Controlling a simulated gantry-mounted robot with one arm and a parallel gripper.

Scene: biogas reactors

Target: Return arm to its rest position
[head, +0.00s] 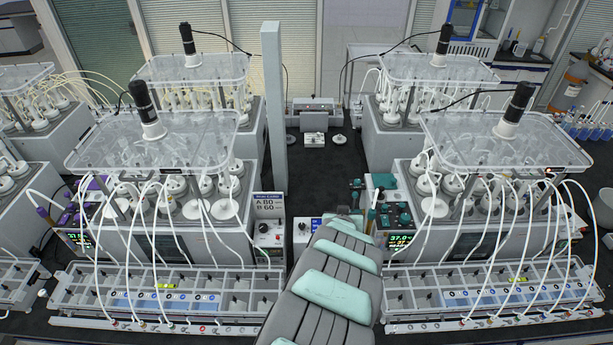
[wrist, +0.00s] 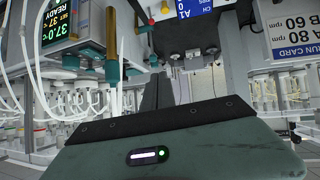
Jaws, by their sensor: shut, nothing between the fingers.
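My arm rises from the bottom middle of the head view, with grey segments and pale green pads. It reaches into the gap between the left reactor (head: 180,225) and the right reactor (head: 470,225). My gripper (wrist: 160,125) fills the bottom of the wrist view as a dark green body with a black front edge, a small lit label and a green light. In the head view the arm's far end is small and partly hidden near the control boxes.
A control unit with a green display (head: 400,240) stands close right of my arm. A white box with a blue screen (head: 307,226) is at its left. A pale column (head: 274,110) rises behind. Tube racks (head: 165,290) flank the arm.

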